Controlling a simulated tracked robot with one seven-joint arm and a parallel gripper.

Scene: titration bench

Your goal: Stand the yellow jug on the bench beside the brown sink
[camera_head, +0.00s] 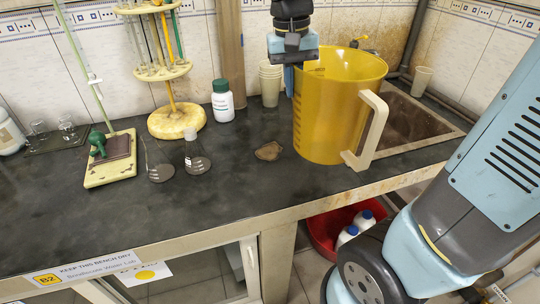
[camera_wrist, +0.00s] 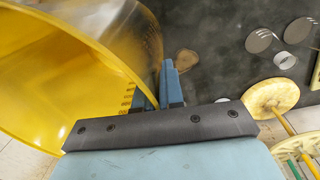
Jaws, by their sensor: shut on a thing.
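The yellow jug (camera_head: 325,125) is a large upright pitcher with a cream handle on its right, in the head view. My gripper (camera_head: 298,62) is shut on the left part of its rim. In the wrist view the jug (camera_wrist: 60,50) fills the left side, and its wall runs between the fingers of my gripper (camera_wrist: 163,85). The brown sink (camera_head: 415,122) is directly right of and behind the jug, which hides its left part. The jug shows over the bench (camera_head: 235,180) near the front edge; I cannot tell whether its base touches.
A brown stain or flat piece (camera_head: 268,151) lies left of the jug. Stacked cups (camera_head: 270,85) and a green-capped bottle (camera_head: 222,102) stand behind. The front bench is clear.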

